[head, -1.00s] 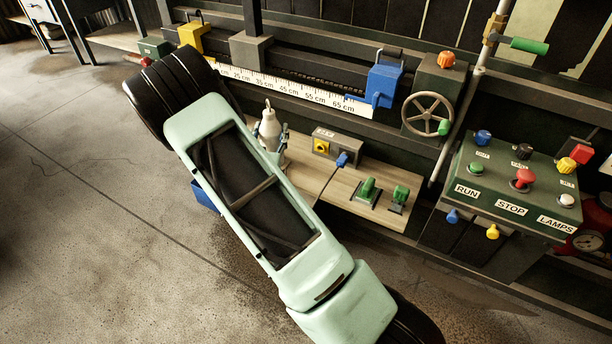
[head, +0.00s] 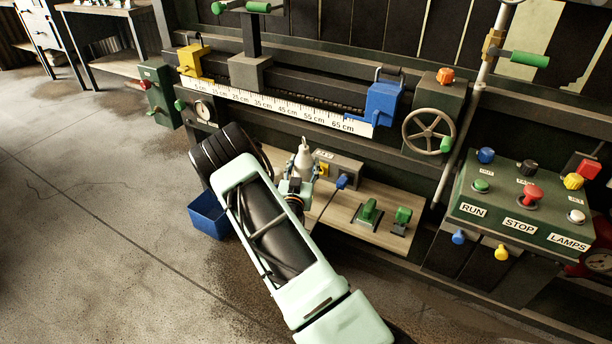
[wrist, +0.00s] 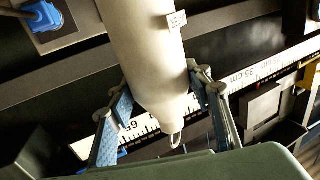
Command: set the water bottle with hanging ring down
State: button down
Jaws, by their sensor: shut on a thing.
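The water bottle is pale grey-white with a tapered top and a small wire ring. In the head view the bottle (head: 304,157) is near the left part of the wooden shelf, beside the grey box. In the wrist view the bottle (wrist: 148,45) fills the upper middle, its ring pointing down the picture. My gripper (head: 299,186) is shut on the bottle, one blue-padded finger on each side; it also shows in the wrist view (wrist: 160,98). In the head view the bottle looks upright. Its base is hidden behind my gripper and arm, so I cannot tell whether it touches the shelf.
The wooden shelf (head: 345,213) carries a grey box (head: 346,172) and two green clamps (head: 369,212). A scale rail (head: 280,109) with a blue block (head: 381,105) runs above. A control panel (head: 513,207) stands right; a blue bin (head: 207,215) sits on the floor left.

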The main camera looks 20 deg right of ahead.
aim_at(306, 172)
jog(key=shift+w+d+f, duration=0.2)
jog(key=shift+d+f, duration=0.1)
jog(key=shift+d+f+b, duration=0.15)
jog(key=shift+f+b, duration=0.45)
jog(key=shift+f, duration=1.05)
jog(key=shift+f, duration=0.15)
jog(key=c, duration=1)
grip_release()
jog(key=p+v, duration=0.1)
jog(key=v, duration=1.1)
jog(key=shift+s+p, duration=0.1)
jog(key=shift+p, duration=0.25)
